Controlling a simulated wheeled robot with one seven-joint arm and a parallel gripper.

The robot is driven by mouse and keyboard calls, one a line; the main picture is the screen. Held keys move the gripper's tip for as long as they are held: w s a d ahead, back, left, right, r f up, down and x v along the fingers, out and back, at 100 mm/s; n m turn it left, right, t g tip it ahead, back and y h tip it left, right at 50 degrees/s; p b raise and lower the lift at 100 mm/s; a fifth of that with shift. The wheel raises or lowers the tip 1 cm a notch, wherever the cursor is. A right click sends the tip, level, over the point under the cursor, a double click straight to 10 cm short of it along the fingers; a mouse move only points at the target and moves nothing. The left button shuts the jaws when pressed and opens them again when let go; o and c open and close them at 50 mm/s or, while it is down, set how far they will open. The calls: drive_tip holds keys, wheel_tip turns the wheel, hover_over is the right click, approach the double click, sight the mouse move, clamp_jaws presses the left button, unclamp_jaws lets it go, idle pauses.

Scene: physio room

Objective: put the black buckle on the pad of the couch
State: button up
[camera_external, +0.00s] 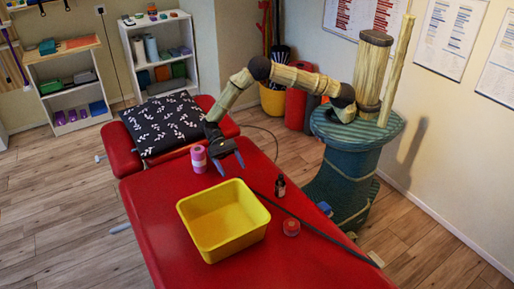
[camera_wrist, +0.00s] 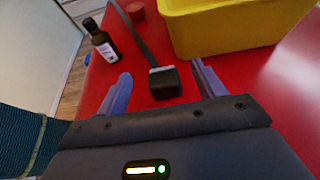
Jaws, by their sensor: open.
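The black buckle (camera_wrist: 165,84) shows in the wrist view at the end of a dark strap (camera_wrist: 140,35), over the red pad (camera_wrist: 135,92) of the couch. In the external view the strap (camera_external: 325,228) runs across the pad (camera_external: 165,225) towards its right edge; the buckle end is hard to make out there. My gripper (camera_wrist: 161,70) is open and empty, and the buckle appears between its two fingers in the wrist view. I cannot tell the height gap. In the external view my gripper (camera_external: 229,164) points down above the pad, behind the yellow bin.
A yellow bin (camera_external: 205,232) stands on the pad close by. A dark bottle (camera_external: 280,186), a red tape roll (camera_external: 291,227) and a pink roll (camera_external: 198,158) stand around my gripper. A patterned black pillow (camera_external: 165,122) lies at the couch's head. The pad's near end is clear.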

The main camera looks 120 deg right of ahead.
wheel_tip(320, 180, up, 4)
drive_tip(key=shift+a+r, duration=0.1)
drive_tip(key=shift+s+a, duration=0.1)
drive_tip(key=shift+s, duration=0.05)
idle(0.5)
drive_tip(key=s+r+n+t+h, duration=0.1)
drive_tip(key=s+r+n+h, duration=0.2)
drive_tip(key=s+n+h, duration=0.3)
drive_tip(key=s+r+n+t+h, duration=0.1)
drive_tip(key=s+r+n+h, duration=0.2)
drive_tip(key=s+n+h, duration=0.4)
drive_tip(key=s+a+n, duration=0.1)
drive_tip(key=s+n, duration=0.4)
drive_tip(key=s, duration=0.7)
drive_tip(key=shift+s+r+t+h, duration=0.3)
drive_tip(key=shift+s, duration=0.05)
